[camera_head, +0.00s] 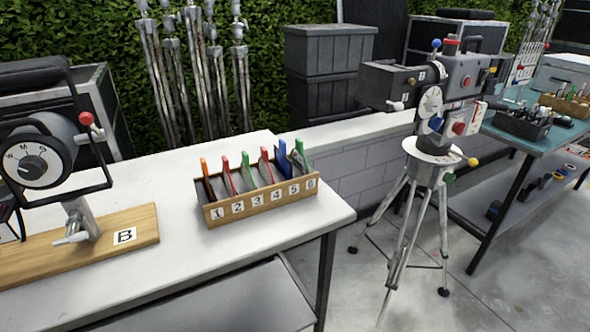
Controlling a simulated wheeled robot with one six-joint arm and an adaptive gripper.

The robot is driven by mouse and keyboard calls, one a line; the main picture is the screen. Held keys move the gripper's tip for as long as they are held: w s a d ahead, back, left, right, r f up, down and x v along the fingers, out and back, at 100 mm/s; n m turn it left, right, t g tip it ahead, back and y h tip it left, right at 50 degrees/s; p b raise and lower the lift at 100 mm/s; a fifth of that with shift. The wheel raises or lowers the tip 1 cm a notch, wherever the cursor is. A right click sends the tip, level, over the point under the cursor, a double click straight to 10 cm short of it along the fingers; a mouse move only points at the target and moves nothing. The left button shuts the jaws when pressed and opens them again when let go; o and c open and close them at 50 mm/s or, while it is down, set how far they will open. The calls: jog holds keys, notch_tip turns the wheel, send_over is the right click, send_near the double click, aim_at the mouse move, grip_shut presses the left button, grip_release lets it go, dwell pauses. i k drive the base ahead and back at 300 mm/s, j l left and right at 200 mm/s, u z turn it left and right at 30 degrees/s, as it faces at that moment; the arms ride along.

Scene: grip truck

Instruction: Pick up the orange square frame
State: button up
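An orange-edged piece (206,177) stands upright in slot 1, at the left end of a wooden tray (262,201) numbered 1 to 6. It is seen nearly edge-on, so its square outline cannot be made out, and its lower part is hidden by the tray's front wall. My gripper is not in view.
Red, green and blue upright pieces (247,170) stand close beside it in the tray. The tray sits near the right edge of a white table (170,215). A dial device on board B (126,237) stands left; a camera on a tripod (432,175) stands right.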

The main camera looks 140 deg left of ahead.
aim_at(208, 186)
jog(key=u, duration=4.45)
